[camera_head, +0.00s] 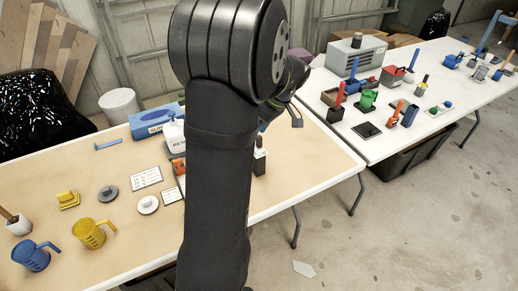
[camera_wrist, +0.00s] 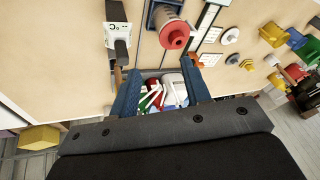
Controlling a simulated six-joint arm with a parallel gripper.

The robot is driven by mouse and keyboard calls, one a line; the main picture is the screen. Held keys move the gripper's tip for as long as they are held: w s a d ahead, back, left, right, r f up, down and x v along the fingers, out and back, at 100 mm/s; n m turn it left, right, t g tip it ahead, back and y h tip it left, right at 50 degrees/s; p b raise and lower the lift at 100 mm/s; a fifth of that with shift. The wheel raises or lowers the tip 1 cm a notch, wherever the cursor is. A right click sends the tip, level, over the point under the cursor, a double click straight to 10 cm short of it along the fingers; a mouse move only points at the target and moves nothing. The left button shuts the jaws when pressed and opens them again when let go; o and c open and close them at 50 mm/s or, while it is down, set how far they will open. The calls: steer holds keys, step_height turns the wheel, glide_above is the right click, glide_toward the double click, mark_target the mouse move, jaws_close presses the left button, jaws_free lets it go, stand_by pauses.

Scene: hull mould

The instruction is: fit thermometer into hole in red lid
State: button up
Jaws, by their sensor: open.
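My gripper (camera_wrist: 161,66) is open, its two blue fingers apart with nothing held between them. A white piece marked with a "C" and a dark grey stem, likely the thermometer (camera_wrist: 117,32), stands left of the lid, beyond the left finger. In the head view a white and black upright piece (camera_head: 260,158) stands right of my arm, perhaps the same one.
A grey bin of white, red and green items (camera_wrist: 165,92) lies below the fingers. A blue box (camera_head: 157,120), a yellow mug (camera_head: 90,233) and a blue mug (camera_head: 34,255) stand on the tan table. A second table (camera_head: 440,60) holds several tools and blocks.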

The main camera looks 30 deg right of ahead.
steer(key=s+d+f+n+t+h, duration=0.15)
steer(key=s+n+t, duration=0.45)
steer(key=n, duration=1)
steer(key=s+d+f+n+t+h, duration=0.15)
steer(key=s+n+t, duration=0.35)
steer(key=n, duration=1)
steer(key=shift+h, duration=0.4)
steer(key=shift+x, duration=8.65)
steer(key=shift+s+f, duration=0.1)
steer(key=shift+f, duration=0.05)
jaws_close()
